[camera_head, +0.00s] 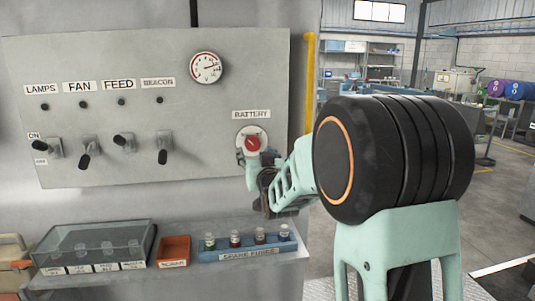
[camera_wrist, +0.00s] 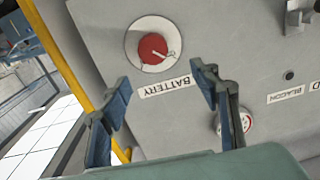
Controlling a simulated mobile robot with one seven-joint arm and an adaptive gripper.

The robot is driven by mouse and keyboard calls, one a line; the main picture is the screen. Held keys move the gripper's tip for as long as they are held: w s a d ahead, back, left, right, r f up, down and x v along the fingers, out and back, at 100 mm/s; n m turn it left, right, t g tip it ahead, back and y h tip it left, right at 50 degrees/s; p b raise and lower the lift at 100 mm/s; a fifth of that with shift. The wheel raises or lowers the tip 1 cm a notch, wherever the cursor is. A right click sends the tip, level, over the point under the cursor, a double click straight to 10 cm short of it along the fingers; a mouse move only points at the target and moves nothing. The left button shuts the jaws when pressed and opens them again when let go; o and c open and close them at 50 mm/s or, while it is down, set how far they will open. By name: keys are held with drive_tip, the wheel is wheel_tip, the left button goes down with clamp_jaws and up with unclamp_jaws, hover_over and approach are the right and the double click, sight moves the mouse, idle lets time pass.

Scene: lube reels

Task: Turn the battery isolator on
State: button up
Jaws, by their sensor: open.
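The battery isolator is a red round knob (camera_head: 252,143) on a pale round plate, under the BATTERY label (camera_head: 251,114) on the grey panel. In the wrist view the red knob (camera_wrist: 153,48) shows beyond my fingertips, with a small pale pointer or key on its face. My gripper (camera_head: 251,163) is just below and in front of the knob in the head view, partly hidden by my arm. In the wrist view my gripper (camera_wrist: 160,82) is open and empty, fingers spread wide. The knob appears apart from both fingers.
Several toggle switches (camera_head: 88,146) line the panel's left, with a gauge (camera_head: 206,67) above. A shelf below holds a clear-lidded box (camera_head: 95,245), an orange bin (camera_head: 174,250) and a blue rack of small bottles (camera_head: 247,247). A yellow post (camera_head: 309,80) edges the panel's right.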

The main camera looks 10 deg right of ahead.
sight(253, 145)
drive_tip(key=w, duration=0.3)
drive_tip(key=w+p, duration=0.1)
drive_tip(key=w, duration=0.3)
drive_tip(key=w+f, duration=0.1)
drive_tip(key=w, duration=0.2)
drive_tip(key=shift+w+d, duration=0.4)
drive_tip(key=c, duration=1.2)
drive_tip(key=shift+o, duration=0.2)
drive_tip(key=shift+f, duration=0.1)
